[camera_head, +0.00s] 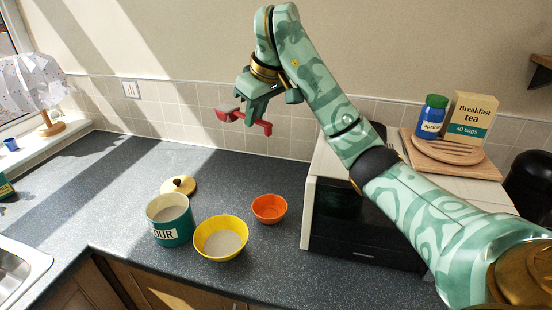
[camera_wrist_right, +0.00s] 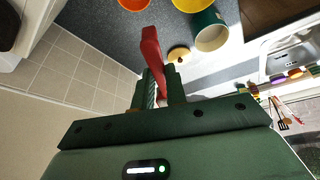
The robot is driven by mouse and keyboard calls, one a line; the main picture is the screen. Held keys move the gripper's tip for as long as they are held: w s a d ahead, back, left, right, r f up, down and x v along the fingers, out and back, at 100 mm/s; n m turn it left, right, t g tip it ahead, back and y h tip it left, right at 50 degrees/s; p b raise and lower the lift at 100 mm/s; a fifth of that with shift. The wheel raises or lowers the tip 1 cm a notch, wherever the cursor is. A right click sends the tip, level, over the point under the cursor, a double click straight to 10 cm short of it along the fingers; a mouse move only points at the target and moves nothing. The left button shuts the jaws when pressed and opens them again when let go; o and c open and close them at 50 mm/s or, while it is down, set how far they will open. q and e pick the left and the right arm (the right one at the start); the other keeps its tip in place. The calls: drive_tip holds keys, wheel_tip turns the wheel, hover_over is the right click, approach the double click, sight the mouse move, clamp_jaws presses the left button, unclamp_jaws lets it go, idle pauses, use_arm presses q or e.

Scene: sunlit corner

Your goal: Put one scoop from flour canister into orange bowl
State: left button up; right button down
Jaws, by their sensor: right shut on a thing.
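The teal flour canister (camera_head: 172,231) stands open on the counter, with pale flour inside; it also shows in the wrist view (camera_wrist_right: 211,33). The orange bowl (camera_head: 269,209) stands right of it and looks empty; its edge shows at the top of the wrist view (camera_wrist_right: 133,4). My right gripper (camera_head: 250,117) is shut on a red scoop (camera_head: 228,115) and holds it high above the counter, near the tiled wall. In the wrist view the scoop (camera_wrist_right: 151,50) points up between the fingers. I cannot tell what is in the scoop. My left gripper is out of view.
A yellow bowl (camera_head: 220,239) with pale powder stands between the canister and orange bowl. A yellowish lid (camera_head: 179,185) lies behind the canister. A white and black appliance (camera_head: 345,232) stands right of the orange bowl. The counter's left part is clear.

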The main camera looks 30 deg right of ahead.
drive_tip(key=w+d+n+g+y+p, duration=0.1)
drive_tip(key=w+d+n+y+p, duration=0.1)
drive_tip(key=w+d+n, duration=0.4)
drive_tip(key=s+f+n+g, duration=0.2)
drive_tip(key=f+n+g, duration=0.1)
drive_tip(key=f+n, duration=0.4)
drive_tip(key=s+f+n+g, duration=0.3)
drive_tip(key=f+n, duration=0.3)
drive_tip(key=n, duration=0.4)
drive_tip(key=shift+s+d+f+n+y, duration=0.2)
drive_tip(key=shift+d+f+n+y, duration=0.1)
drive_tip(key=shift+f+n+y, duration=0.1)
drive_tip(key=shift+r, duration=0.1)
